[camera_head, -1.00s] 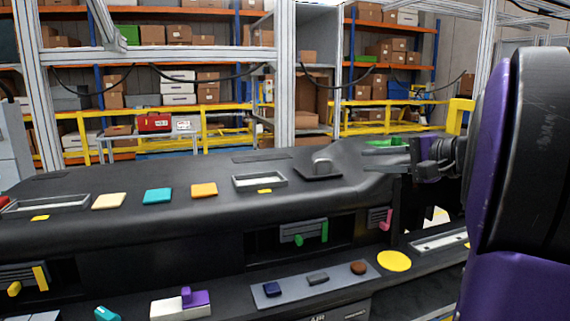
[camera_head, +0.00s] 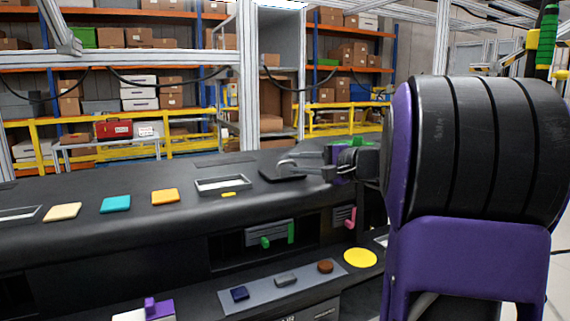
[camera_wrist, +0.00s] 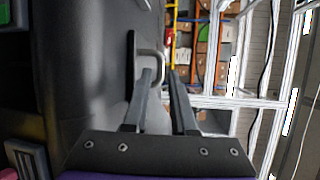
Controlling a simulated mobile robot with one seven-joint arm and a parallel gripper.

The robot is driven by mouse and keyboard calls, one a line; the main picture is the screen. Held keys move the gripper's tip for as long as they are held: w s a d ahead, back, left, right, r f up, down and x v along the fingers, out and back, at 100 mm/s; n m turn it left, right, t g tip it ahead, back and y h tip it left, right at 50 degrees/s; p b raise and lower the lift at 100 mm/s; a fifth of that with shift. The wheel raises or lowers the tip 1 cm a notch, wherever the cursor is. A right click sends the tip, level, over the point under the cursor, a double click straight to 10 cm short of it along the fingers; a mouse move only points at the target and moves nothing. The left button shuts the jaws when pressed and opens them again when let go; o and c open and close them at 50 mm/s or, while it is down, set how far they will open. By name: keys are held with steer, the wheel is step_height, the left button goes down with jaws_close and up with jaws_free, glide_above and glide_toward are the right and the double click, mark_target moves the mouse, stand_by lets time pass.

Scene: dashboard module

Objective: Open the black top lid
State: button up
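The black top lid (camera_head: 283,176) lies flat and shut on top of the dashboard, right of the middle in the head view. Its grey loop handle (camera_head: 287,164) stands on it, partly covered by my fingers; the handle also shows in the wrist view (camera_wrist: 157,60). My gripper (camera_head: 300,162) is at the handle, reaching in from the right. In the wrist view my gripper (camera_wrist: 162,72) is open, with the two fingers apart. The handle's outer bar appears to lie between the fingertips, with one finger towards the lid; I cannot tell whether they touch it.
An orange tile (camera_head: 165,195), a teal tile (camera_head: 116,204) and a framed recess (camera_head: 222,184) lie left of the lid on the dashboard (camera_head: 60,235). A green lever (camera_head: 291,233) and a pink lever (camera_head: 350,217) are on the front below. Shelves with boxes stand behind.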

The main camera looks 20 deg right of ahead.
mark_target(289, 162)
steer(key=shift+x, duration=2)
jaws_close()
